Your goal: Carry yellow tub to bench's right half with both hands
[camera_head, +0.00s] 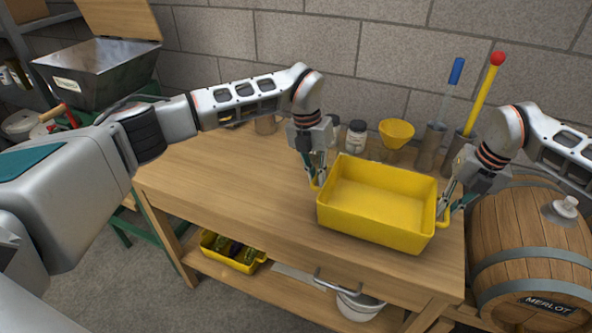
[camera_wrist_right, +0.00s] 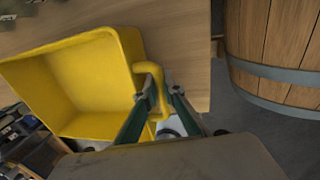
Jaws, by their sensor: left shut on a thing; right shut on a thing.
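The yellow tub (camera_head: 375,236) is empty and roughly level over the right half of the wooden bench (camera_head: 230,200). I cannot tell whether its base touches the bench top. My left gripper (camera_head: 316,180) is shut on the tub's handle at its left end. My right gripper (camera_head: 444,207) is shut on the handle at its right end. In the right wrist view, the fingers of the right gripper (camera_wrist_right: 152,108) close around the yellow handle beside the tub wall (camera_wrist_right: 128,58).
A yellow funnel (camera_head: 396,132), a lidded jar (camera_head: 356,138) and metal cylinders with blue- and red-topped tools stand behind the tub. A barrel (camera_head: 530,235) stands right of the bench. The bench's left half is largely clear. A yellow bin (camera_head: 232,252) sits on the lower shelf.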

